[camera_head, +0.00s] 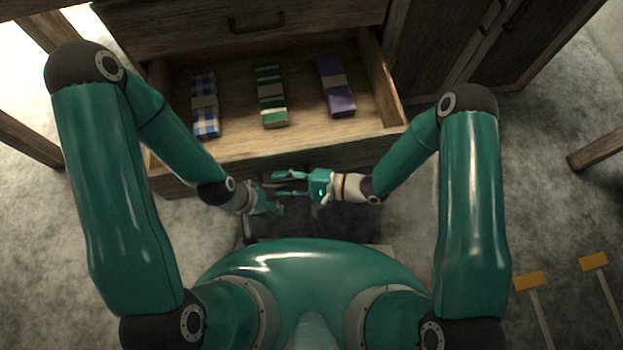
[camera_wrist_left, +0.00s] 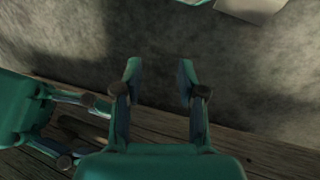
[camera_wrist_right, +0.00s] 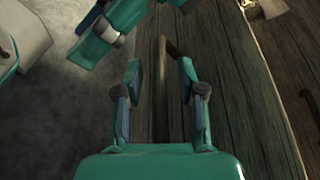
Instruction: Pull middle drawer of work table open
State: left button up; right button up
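The work table's upper drawer (camera_head: 230,35) is shut. The drawer below it (camera_head: 290,155) stands well open, its inside in full view. Its handle (camera_wrist_right: 160,95) is a dark bar on the front, seen in the right wrist view. My right gripper (camera_head: 281,184) is at the open drawer's front; its fingers (camera_wrist_right: 160,80) are spread, with the handle between them and a gap on each side. My left gripper (camera_head: 281,203) is just below it in the head view; its spread fingers (camera_wrist_left: 158,80) hold nothing and face the floor beside the drawer front.
Three folded cloths lie in the open drawer: blue checked (camera_head: 204,105), green striped (camera_head: 271,97) and purple (camera_head: 336,87). A dark cabinet (camera_head: 450,45) stands right of the drawer. My grippers are very close together.

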jog(key=v, duration=1.2)
jog(key=w+d+f+n+t+h, duration=0.2)
jog(key=w+d+f+t+h, duration=0.1)
jog(key=f+h, duration=0.3)
jog(key=s+d+f+n+g+h, duration=0.1)
jog(key=s+d+n+g+h, duration=0.25)
jog(key=s+d+h, duration=0.35)
notch_tip(320, 180, up, 29)
jog(key=a+y+p, duration=0.1)
jog(key=p, duration=2.8)
jog(key=shift+s+r, duration=0.25)
jog(key=shift+s, duration=0.2)
jog(key=shift+f, duration=0.1)
